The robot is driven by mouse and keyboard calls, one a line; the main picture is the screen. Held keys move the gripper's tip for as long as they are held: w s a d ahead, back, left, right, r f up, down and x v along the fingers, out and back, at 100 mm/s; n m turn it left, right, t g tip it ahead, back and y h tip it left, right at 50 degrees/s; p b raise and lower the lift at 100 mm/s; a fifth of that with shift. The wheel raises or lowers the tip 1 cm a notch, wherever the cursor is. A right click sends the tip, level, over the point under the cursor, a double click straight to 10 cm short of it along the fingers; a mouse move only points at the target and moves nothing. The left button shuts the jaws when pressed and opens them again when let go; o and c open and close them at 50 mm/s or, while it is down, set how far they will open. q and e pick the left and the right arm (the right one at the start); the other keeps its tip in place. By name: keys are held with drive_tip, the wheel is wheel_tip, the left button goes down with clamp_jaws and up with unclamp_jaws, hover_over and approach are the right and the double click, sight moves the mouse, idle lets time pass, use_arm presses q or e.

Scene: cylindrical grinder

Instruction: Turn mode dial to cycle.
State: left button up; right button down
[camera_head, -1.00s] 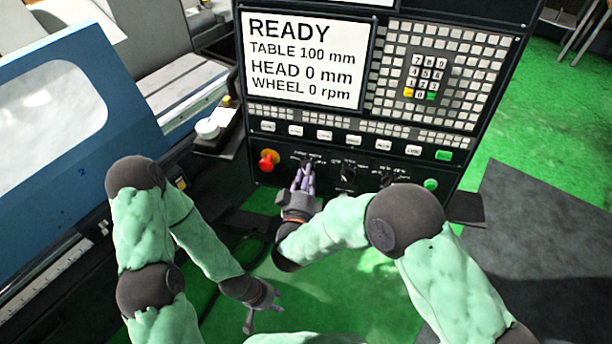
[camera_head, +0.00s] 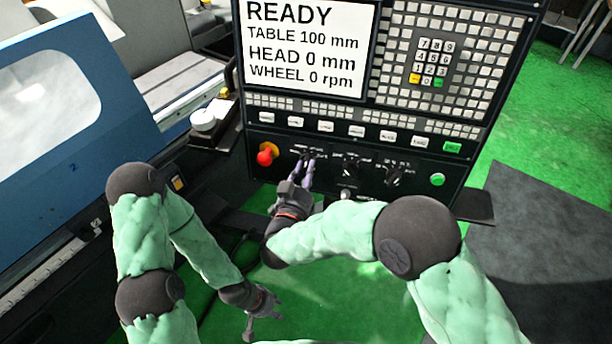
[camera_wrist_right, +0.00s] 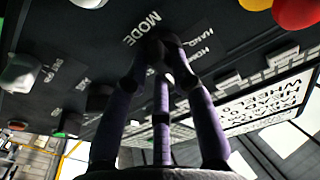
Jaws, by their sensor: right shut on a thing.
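The mode dial (camera_wrist_right: 154,47) is a dark knob under the white MODE label (camera_wrist_right: 142,28) in the right wrist view. My right gripper (camera_wrist_right: 160,62) is shut on it, its purple-grey fingers closed around it; they hide much of the knob and its pointer, so I cannot read its setting. HAND and HOME labels show beside it. In the head view my right gripper (camera_head: 308,163) is at the leftmost dial of the control panel's (camera_head: 375,140) lower row. My left gripper (camera_head: 262,307) hangs low above the green floor, empty, its fingers spread apart.
A red emergency button (camera_head: 265,154) sits just left of the right gripper. Two more dials, the middle one (camera_head: 350,168) and the right one (camera_head: 393,175), and a green button (camera_head: 437,179) lie to the right. The screen (camera_head: 308,50) reads READY. A blue machine door (camera_head: 70,120) stands left.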

drive_tip(key=shift+a+f+m+b, duration=0.1)
drive_tip(key=shift+m+b, duration=0.65)
drive_tip(key=shift+m, duration=0.45)
drive_tip(key=c, duration=1)
unclamp_jaws()
drive_tip(key=shift+c, duration=0.2)
drive_tip(key=v, duration=1.2)
drive_tip(key=shift+a, duration=0.15)
drive_tip(key=shift+w, duration=0.1)
